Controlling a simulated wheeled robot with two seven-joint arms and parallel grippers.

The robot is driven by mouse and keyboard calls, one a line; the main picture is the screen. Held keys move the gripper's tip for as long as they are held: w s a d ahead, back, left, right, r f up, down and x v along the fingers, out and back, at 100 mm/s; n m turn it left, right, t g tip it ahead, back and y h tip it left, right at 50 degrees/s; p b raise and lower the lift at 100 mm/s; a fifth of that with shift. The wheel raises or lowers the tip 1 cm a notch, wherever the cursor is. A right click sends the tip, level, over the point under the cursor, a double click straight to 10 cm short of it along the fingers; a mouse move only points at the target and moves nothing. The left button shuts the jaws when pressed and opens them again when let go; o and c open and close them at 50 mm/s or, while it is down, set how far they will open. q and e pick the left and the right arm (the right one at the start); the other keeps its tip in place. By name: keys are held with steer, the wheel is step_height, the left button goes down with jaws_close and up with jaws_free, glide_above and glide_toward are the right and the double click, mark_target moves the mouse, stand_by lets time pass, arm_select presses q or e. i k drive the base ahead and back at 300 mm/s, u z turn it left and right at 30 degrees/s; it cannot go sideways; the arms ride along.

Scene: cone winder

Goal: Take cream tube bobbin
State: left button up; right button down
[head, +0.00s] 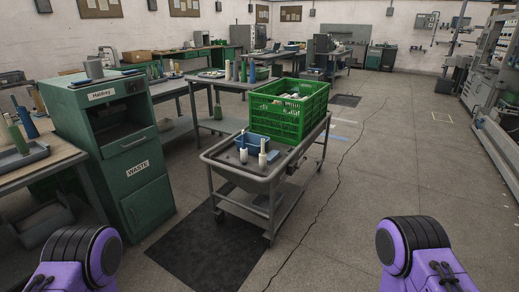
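Two small cream or white upright pieces, perhaps tube bobbins, stand on the grey cart (222,168) near its front: one on the left (243,154) and one on the right (262,158). They stand at the blue bin (255,140); whether inside it or in front of it I cannot tell. Pale pieces (292,96) also lie in the green crate (298,122) on the cart, too small to identify. Only purple and black parts of my two arms show at the bottom left and bottom right. Both grippers are out of view.
A green waste cabinet (150,186) stands left of the cart. The left table (62,152) holds a tray with green and blue cones. A back table holds several upright cones. A dark mat (205,252) lies before the cart. Floor right of it is clear; machines line the right wall.

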mark_target(263, 155)
steer(key=i, duration=1.75)
steer(key=u, duration=1.9)
steer(key=i, duration=1.4)
steer(key=z, duration=3.15)
